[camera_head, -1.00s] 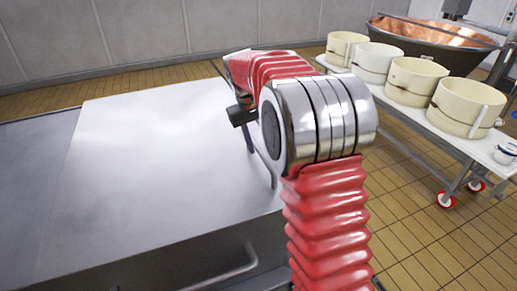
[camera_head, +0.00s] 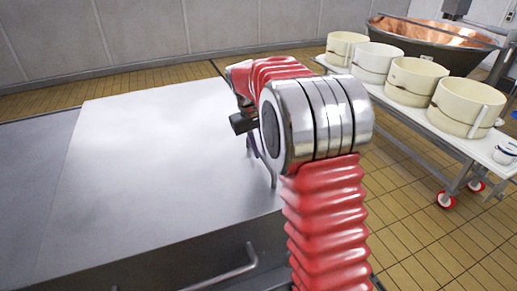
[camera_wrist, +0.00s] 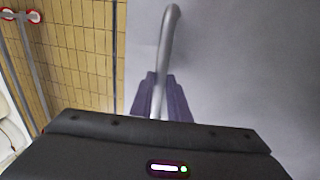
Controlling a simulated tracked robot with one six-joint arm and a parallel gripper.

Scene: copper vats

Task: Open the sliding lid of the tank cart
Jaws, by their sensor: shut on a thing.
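The tank cart's sliding lid (camera_head: 150,150) is a broad, flat, grey metal sheet that fills the left and middle of the head view. A round metal bar handle (camera_wrist: 168,38) rises from it in the wrist view; part of it shows beside my arm in the head view (camera_head: 264,172). My gripper (camera_wrist: 161,80) has dark purple fingers on both sides of the bar and is shut on it. In the head view my red arm hides most of the gripper. I see no opening into the tank.
A second bent metal bar (camera_head: 228,277) sits on the cart's front side. To the right a wheeled table (camera_head: 463,150) carries several cream tubs (camera_head: 410,82), with a copper vat (camera_head: 430,35) behind. Tiled floor (camera_head: 410,215) lies clear between cart and table.

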